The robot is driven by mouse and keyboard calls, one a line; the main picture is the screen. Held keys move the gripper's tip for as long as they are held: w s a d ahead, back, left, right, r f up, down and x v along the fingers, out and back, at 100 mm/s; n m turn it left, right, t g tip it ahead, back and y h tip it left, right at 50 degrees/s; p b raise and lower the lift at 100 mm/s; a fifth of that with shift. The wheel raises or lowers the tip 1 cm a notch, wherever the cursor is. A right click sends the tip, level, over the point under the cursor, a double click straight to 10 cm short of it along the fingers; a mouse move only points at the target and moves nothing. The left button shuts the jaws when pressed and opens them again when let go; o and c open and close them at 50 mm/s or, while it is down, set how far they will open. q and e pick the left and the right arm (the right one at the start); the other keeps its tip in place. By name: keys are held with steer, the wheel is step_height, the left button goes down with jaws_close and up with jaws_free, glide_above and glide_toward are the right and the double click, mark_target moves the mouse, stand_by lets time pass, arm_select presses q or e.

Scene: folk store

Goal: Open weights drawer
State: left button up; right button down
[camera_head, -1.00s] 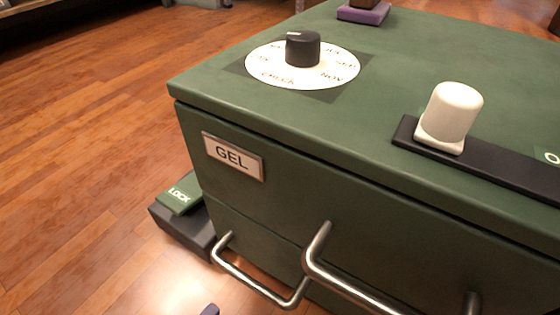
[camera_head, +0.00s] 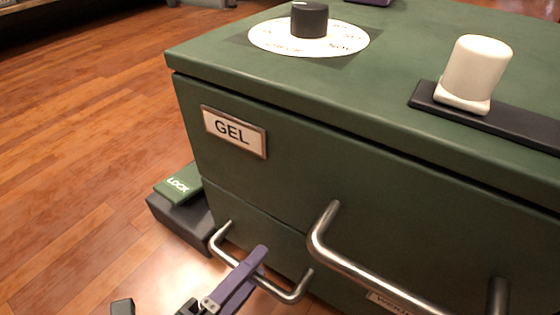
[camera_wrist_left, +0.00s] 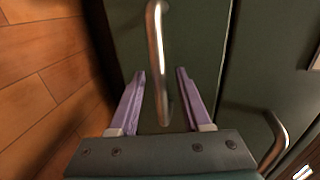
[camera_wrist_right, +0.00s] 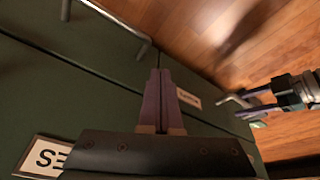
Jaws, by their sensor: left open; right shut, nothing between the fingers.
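The green cabinet (camera_head: 420,190) has a lower bar handle (camera_head: 292,294) at left and a larger handle (camera_head: 350,262) higher up at right. A small label (camera_head: 388,303) is partly hidden behind the larger handle, its text hard to read. In the left wrist view, my left gripper (camera_wrist_left: 160,78) is open, with its purple fingers on either side of the lower handle (camera_wrist_left: 155,45). I cannot tell whether they touch it. My right gripper (camera_wrist_right: 160,75) is shut and empty, held in front of the cabinet in the right wrist view.
A dial (camera_head: 309,20) and a white knob on a dark track (camera_head: 474,72) are on top. A green "LOCK" pedal (camera_head: 178,184) sits at the cabinet's left side. The wooden floor at left is clear.

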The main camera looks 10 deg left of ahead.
arm_select(q)
steer(key=shift+w, duration=0.1)
jaws_close()
stand_by(1.2)
